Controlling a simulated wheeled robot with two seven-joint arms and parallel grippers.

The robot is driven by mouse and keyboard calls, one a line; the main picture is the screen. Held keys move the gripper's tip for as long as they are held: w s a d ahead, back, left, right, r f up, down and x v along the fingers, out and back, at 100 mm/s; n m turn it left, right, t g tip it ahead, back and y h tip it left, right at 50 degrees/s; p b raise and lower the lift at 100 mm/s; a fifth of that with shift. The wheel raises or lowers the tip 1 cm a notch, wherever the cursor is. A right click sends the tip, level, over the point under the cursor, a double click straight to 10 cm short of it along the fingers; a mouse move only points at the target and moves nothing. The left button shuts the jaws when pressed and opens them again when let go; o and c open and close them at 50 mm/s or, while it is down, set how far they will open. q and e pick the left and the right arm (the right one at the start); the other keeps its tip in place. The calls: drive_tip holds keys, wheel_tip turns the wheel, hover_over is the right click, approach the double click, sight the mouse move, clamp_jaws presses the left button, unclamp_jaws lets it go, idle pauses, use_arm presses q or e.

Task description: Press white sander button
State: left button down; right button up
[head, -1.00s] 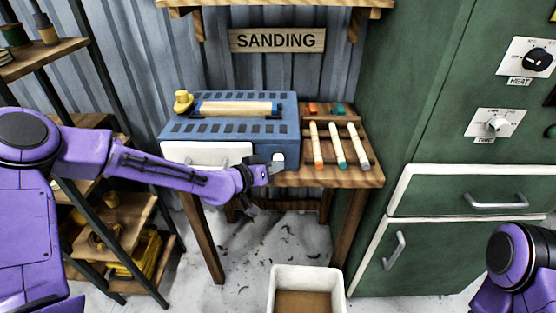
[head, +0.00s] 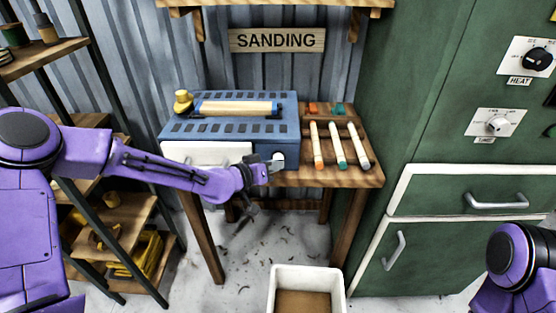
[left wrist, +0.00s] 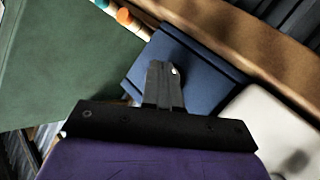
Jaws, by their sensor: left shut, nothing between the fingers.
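The blue sander (head: 235,130) sits on the wooden table, with a wooden stick lying on its top. Its small white button (head: 280,157) is on the front face at the right end. My left gripper (head: 272,168) is shut and empty, its tips at that front face, just left of and below the button. In the left wrist view, the shut fingers (left wrist: 163,72) point at the blue sander body (left wrist: 190,62). My right gripper is out of view.
Several sticks with coloured ends (head: 341,145) lie on a rack right of the sander. A white drawer (head: 195,155) is on the sander's front left. A white bin (head: 306,272) stands on the floor. A green cabinet (head: 430,120) stands at the right.

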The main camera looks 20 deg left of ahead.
use_arm(q)
drive_tip(key=shift+w+a, duration=0.1)
drive_tip(key=shift+w, duration=0.15)
drive_tip(key=shift+s, duration=0.35)
drive_tip(key=s+d+p, duration=0.1)
drive_tip(key=s+d, duration=0.1)
drive_tip(key=s, duration=0.3)
drive_tip(key=shift+s+p, duration=0.3)
drive_tip(key=shift+s, duration=0.1)
drive_tip(key=c, duration=1.8)
unclamp_jaws()
